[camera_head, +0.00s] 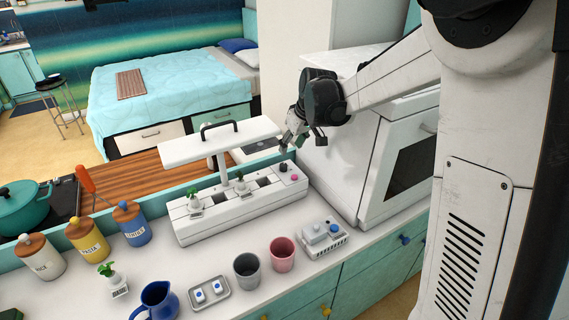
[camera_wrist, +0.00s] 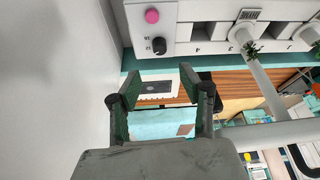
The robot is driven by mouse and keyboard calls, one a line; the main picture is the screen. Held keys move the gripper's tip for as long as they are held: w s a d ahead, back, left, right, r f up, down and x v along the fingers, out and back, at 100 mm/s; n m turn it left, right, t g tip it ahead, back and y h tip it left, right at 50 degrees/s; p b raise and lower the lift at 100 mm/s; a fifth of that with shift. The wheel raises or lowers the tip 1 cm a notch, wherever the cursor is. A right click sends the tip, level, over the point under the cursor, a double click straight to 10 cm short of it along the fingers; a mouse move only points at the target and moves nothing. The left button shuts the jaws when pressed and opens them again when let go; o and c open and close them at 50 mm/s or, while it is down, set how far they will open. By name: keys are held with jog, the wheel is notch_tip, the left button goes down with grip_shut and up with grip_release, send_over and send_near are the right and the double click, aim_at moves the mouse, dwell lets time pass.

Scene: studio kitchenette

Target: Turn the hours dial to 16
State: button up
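The dial is a small black knob (camera_head: 283,167) on the right end of the white planter unit (camera_head: 230,222), beside a pink button (camera_head: 295,177). In the wrist view the black knob (camera_wrist: 158,46) lies just beyond my fingertips, with the pink button (camera_wrist: 152,16) above it. Small marks are printed left of the knob, too small to read surely; its setting is unclear. My gripper (camera_head: 289,142) is above and slightly behind the knob, near the white cabinet. In the wrist view my gripper (camera_wrist: 159,83) is open, with nothing between its fingers and apart from the knob.
A white oven-like appliance (camera_head: 365,165) stands close to the right of my gripper. The planter's raised lamp bar (camera_head: 219,142) is to the left. Small plants (camera_head: 195,198) sit in the unit. Grey (camera_head: 247,270) and pink (camera_head: 282,254) cups stand in front on the counter.

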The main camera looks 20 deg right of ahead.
aim_at(284, 165)
jog(key=x, duration=1)
jog(key=shift+w+f, duration=0.2)
jog(key=shift+f, duration=0.05)
grip_shut()
